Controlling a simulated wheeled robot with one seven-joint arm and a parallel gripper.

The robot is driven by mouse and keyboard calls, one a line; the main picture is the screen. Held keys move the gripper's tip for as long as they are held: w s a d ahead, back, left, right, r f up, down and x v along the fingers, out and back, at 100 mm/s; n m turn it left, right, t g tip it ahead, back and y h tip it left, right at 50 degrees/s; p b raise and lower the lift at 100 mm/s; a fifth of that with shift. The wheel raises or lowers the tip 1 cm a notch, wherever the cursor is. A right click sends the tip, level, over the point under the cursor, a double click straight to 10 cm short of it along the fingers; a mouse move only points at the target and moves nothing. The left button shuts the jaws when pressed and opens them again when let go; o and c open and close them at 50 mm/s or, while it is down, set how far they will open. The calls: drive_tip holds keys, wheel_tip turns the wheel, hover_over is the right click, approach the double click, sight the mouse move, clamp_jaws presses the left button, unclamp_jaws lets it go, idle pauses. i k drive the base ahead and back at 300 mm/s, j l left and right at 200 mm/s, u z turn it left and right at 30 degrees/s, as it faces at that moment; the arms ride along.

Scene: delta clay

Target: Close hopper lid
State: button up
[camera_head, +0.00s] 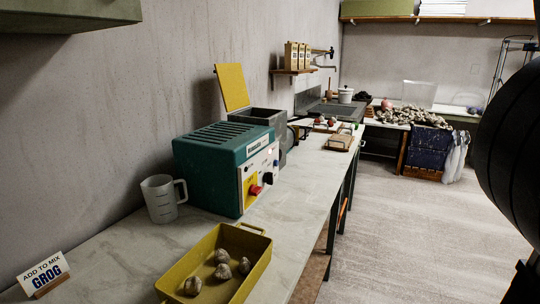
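The hopper lid (232,87) is a flat yellow panel. It stands open, tilted up near the wall above a grey box-shaped hopper (262,117). The hopper is on the counter behind a teal machine (217,160), which hides its lower front. The teal machine has a slotted top, knobs, a yellow panel and a red switch (255,190). My gripper is not in view. A large black rounded part at the right edge seems to be my own arm.
A yellow tray (262,243) with several clay lumps, a grey measuring jug (162,199) and a GROG sign (43,274) sit on the near counter (120,243). A wall shelf (293,71) holds small boxes. The floor (400,240) to the right is clear.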

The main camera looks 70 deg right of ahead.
sight(232, 86)
drive_tip(key=z, duration=1.55)
